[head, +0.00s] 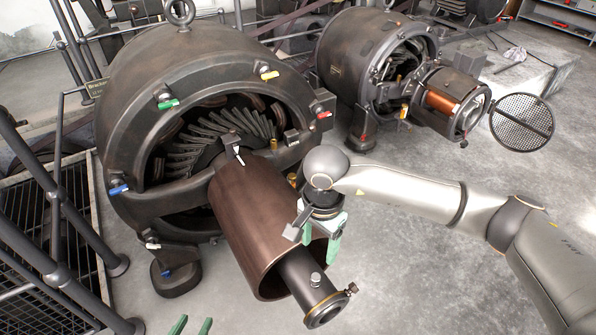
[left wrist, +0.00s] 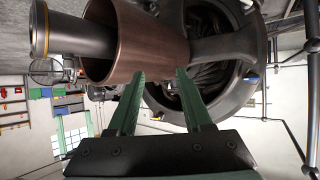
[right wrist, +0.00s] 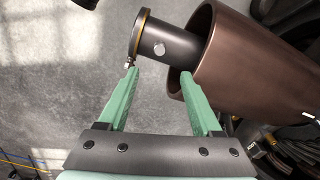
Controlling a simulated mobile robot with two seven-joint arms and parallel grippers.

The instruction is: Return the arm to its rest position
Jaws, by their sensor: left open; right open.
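My right arm (head: 405,190) reaches in from the right in the head view. Its gripper (head: 322,238) is beside the brown cylinder (head: 262,215) that juts from the large dynamo. In the right wrist view the green fingers (right wrist: 159,74) are apart with nothing between them; the shaft end (right wrist: 150,38) and the cylinder show beyond them. My left gripper (head: 192,325) shows only as two green fingertips at the bottom edge of the head view. In the left wrist view its fingers (left wrist: 160,75) are apart and empty, below the brown cylinder (left wrist: 150,42) in the picture.
The large dynamo (head: 185,55) has coloured tabs around its rim. A smaller dynamo (head: 350,55) with a copper cylinder (head: 452,92) and a round mesh disc (head: 521,122) stands behind. Railings (head: 60,190) and a floor grating are at left. Concrete floor (head: 420,270) is clear at lower right.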

